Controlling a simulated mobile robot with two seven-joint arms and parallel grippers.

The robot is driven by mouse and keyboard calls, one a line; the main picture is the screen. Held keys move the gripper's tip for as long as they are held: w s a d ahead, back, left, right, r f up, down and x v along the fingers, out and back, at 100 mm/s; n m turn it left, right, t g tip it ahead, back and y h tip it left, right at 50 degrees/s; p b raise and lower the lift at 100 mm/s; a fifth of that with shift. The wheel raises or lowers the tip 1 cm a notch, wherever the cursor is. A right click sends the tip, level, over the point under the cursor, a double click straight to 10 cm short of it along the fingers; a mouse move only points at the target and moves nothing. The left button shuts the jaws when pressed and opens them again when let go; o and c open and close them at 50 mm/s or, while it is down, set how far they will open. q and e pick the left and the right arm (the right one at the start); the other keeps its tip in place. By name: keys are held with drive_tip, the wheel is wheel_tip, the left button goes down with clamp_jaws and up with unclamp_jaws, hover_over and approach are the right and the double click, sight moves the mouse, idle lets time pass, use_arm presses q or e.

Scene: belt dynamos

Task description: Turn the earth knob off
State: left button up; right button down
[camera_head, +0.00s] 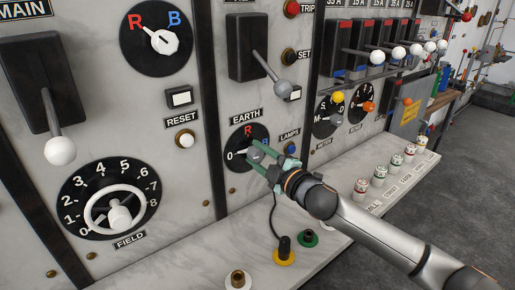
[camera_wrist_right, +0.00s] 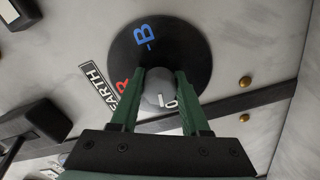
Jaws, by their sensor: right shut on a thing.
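The earth knob (camera_head: 254,155) is a small grey knob on a round black dial (camera_head: 238,137) under the EARTH label. The dial has a red R at the top and a white 0 at its left. My right gripper (camera_head: 258,160) is at the dial with its green fingers around the knob. In the right wrist view the knob (camera_wrist_right: 158,88) sits between the two fingertips (camera_wrist_right: 160,92), shut on it. A white mark and the 0 show just beside the knob, and a blue B on the dial (camera_wrist_right: 185,45). Which way the knob points is unclear. My left gripper is out of view.
A LAMPS button (camera_head: 290,148) is close right of my gripper. A lever (camera_head: 272,75) hangs above, and the FIELD handwheel (camera_head: 118,215) is at lower left. The ledge below holds a yellow-based terminal (camera_head: 284,254), a green one (camera_head: 308,238) and several small capped pieces.

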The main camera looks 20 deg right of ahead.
drive_tip(key=shift+n+p, duration=0.5)
drive_tip(key=shift+n, duration=0.5)
drive_tip(key=shift+c, duration=1.9)
unclamp_jaws()
drive_tip(key=b+v, duration=0.2)
drive_tip(key=v, duration=1)
drive_tip(key=shift+s, duration=0.25)
drive_tip(key=shift+d, duration=0.1)
